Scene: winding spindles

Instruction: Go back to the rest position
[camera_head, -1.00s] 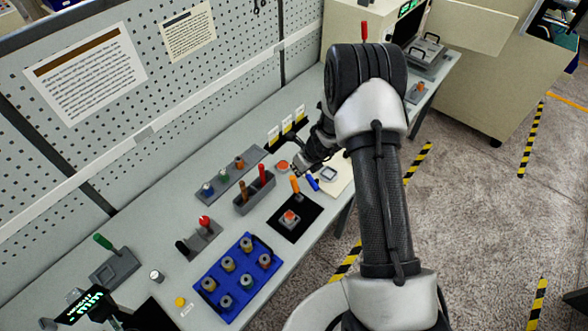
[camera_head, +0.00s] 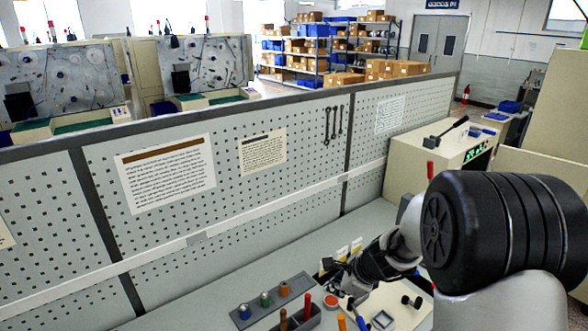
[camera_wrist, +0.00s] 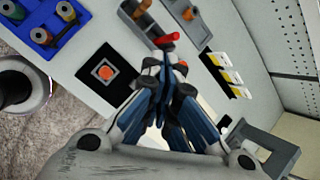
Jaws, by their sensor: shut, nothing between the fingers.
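My gripper (camera_head: 338,268) hangs over the workbench beside the small yellow-and-white cards (camera_head: 349,249). Its dark fingers (camera_wrist: 167,70) are together in the wrist view, shut with nothing between them. In that view, a red-handled item (camera_wrist: 166,39) in a grey holder shows just beyond the fingertips. I cannot tell whether they touch. The black square mat with an orange-topped piece (camera_wrist: 105,72) lies to the left of the fingers in the wrist view. The black and white arm (camera_head: 500,235) is bent at the right of the head view.
A grey rack with several spools (camera_head: 270,301) stands on the bench. A blue spool tray (camera_wrist: 50,35) shows at the wrist view's upper left. A perforated panel (camera_head: 230,200) rises behind the bench. A beige cabinet (camera_head: 440,150) stands at its far end.

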